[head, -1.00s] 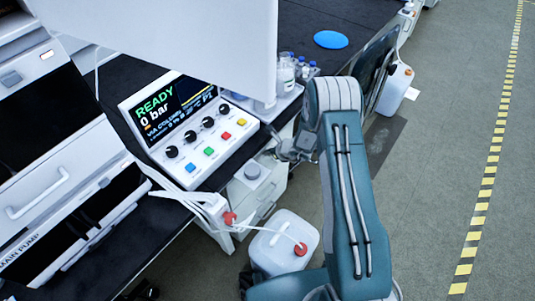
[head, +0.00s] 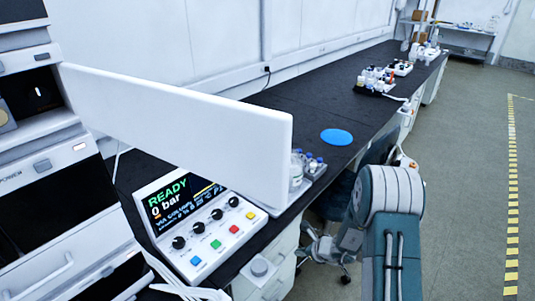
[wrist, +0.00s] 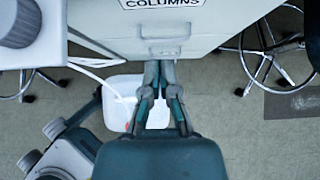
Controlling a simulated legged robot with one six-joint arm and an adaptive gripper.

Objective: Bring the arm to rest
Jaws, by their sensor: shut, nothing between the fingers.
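My teal and white arm (head: 391,195) is folded at the lower right of the head view, beside the bench's front edge. My gripper (head: 317,246) is partly visible beyond it, low in front of the white drawer cabinet. In the wrist view my gripper (wrist: 160,66) points at the cabinet front (wrist: 165,25), just under a label reading "COLUMNS". Its fingers are together at the tips with nothing between them. I cannot tell whether the tips touch the cabinet.
The black bench (head: 290,105) runs away to the back right. A control panel (head: 200,222) reads READY, 0 bar. A white jug (wrist: 122,102) is on the floor. Stool legs (wrist: 268,58) stand close by. Open floor lies right.

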